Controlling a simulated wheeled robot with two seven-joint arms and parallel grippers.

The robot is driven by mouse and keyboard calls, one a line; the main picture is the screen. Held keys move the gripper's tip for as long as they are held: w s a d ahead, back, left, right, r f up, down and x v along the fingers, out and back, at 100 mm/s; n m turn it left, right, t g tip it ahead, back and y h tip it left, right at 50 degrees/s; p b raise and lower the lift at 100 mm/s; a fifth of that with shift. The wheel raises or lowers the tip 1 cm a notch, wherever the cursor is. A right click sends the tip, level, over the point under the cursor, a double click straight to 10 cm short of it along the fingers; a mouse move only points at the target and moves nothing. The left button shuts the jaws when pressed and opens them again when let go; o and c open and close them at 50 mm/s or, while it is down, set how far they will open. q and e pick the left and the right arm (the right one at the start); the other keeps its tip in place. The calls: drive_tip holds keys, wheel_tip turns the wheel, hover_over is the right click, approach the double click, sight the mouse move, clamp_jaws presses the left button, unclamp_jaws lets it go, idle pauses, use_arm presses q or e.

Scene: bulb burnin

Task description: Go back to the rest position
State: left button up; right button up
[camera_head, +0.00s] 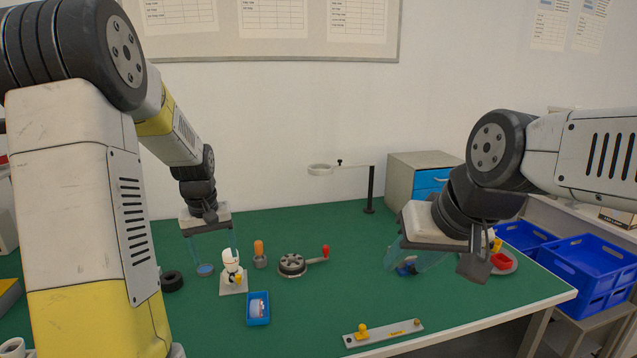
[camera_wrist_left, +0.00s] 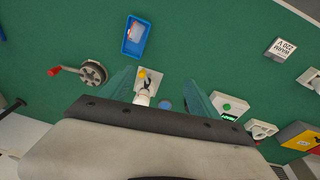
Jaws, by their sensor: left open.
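My left gripper (camera_head: 207,255) hangs over the left part of the green table, its pale see-through fingers pointing down. In the left wrist view the gripper (camera_wrist_left: 162,82) has its two fingers spread apart, with nothing held between them. A white fixture on a square base (camera_head: 232,275) stands just right of it; it also shows between the fingers in the left wrist view (camera_wrist_left: 148,82). My right gripper (camera_head: 415,262) is over the right part of the table, tilted, its fingers partly hidden by its own body. A small blue item (camera_head: 406,268) shows by those fingers; I cannot tell whether it is held.
A hand crank with red knob (camera_head: 292,264), an orange-handled tool (camera_head: 259,253), a blue tray (camera_head: 258,308) and a metal bar (camera_head: 383,333) lie on the table. A ring stand (camera_head: 371,190) rises at the back. Blue crates (camera_head: 590,270) stand at right.

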use_arm(q)
drive_tip(key=s+d+r+m+t, duration=0.1)
drive_tip(key=s+d+r, duration=0.2)
drive_tip(key=s, duration=0.4)
drive_tip(key=s+d+r+m+t+h, duration=0.1)
drive_tip(key=s+d+r+m, duration=0.1)
drive_tip(key=s+d+r, duration=0.2)
drive_tip(key=s+d+r+m+t+h, duration=0.1)
drive_tip(key=s+d+r, duration=0.3)
drive_tip(key=s, duration=0.7)
wheel_tip(320, 180, up, 3)
drive_tip(key=shift+s+d+f+t, duration=0.15)
drive_tip(key=shift+s+t, duration=0.1)
drive_tip(key=shift+t, duration=0.35)
